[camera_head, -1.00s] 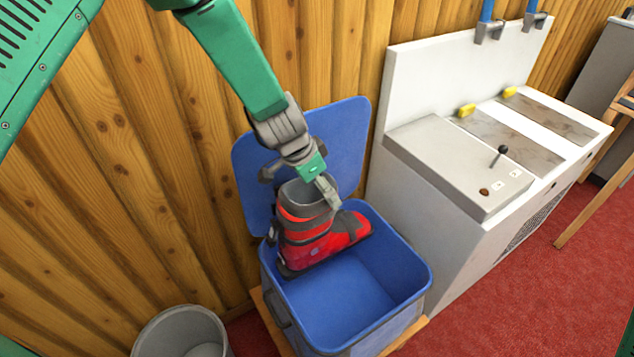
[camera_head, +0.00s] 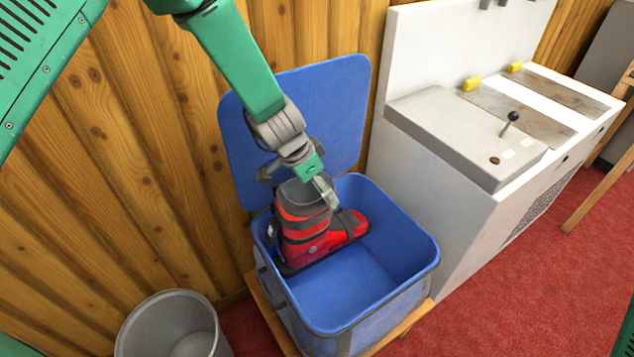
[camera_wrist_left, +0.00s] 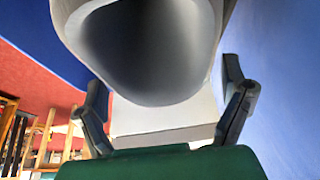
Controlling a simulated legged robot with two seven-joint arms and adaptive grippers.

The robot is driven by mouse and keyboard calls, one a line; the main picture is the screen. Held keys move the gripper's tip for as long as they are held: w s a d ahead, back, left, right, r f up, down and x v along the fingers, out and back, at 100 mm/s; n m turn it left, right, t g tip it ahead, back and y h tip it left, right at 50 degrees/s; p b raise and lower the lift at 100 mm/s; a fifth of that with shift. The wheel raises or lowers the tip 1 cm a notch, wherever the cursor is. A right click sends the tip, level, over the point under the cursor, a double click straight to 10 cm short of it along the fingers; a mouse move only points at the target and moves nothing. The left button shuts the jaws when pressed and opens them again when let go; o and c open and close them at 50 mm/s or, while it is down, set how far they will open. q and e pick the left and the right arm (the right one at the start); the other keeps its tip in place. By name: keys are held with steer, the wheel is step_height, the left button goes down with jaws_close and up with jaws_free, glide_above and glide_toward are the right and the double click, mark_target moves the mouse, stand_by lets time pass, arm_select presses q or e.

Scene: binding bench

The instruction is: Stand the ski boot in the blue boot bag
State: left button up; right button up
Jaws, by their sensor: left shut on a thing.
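The red and black ski boot (camera_head: 305,238) is upright inside the open blue boot bag (camera_head: 372,318), at its back left, with its toe to the right. The bag's raised lid (camera_head: 335,100) stands behind it. My left gripper (camera_head: 300,184) is above the boot, shut on its grey cuff. In the left wrist view the cuff (camera_wrist_left: 145,50) shows large between the fingers (camera_wrist_left: 165,105). Whether the sole touches the bag's floor I cannot tell. My right gripper is not in view.
The bag rests on a wooden stand (camera_head: 404,328). A grey bin (camera_head: 150,330) stands at lower left. A white bench machine (camera_head: 450,180) with a black knob is to the right. A wooden plank wall (camera_head: 150,150) is behind. The bag's front right interior is empty.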

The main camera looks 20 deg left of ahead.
mark_target(308, 231)
arm_select(q)
step_height(308, 231, down, 7)
steer(key=b, duration=0.5)
steer(key=shift+w+a, duration=0.1)
steer(key=shift+a, duration=0.05)
steer(key=shift+f+b, duration=2.6)
steer(key=shift+f, duration=1.05)
steer(key=o, duration=1.4)
steer(key=v, duration=1.1)
steer(key=shift+a+r, duration=0.15)
steer(key=shift+r, duration=0.15)
steer(key=shift+s+r, duration=0.1)
steer(key=shift+s, duration=0.1)
steer(key=shift+a, duration=0.1)
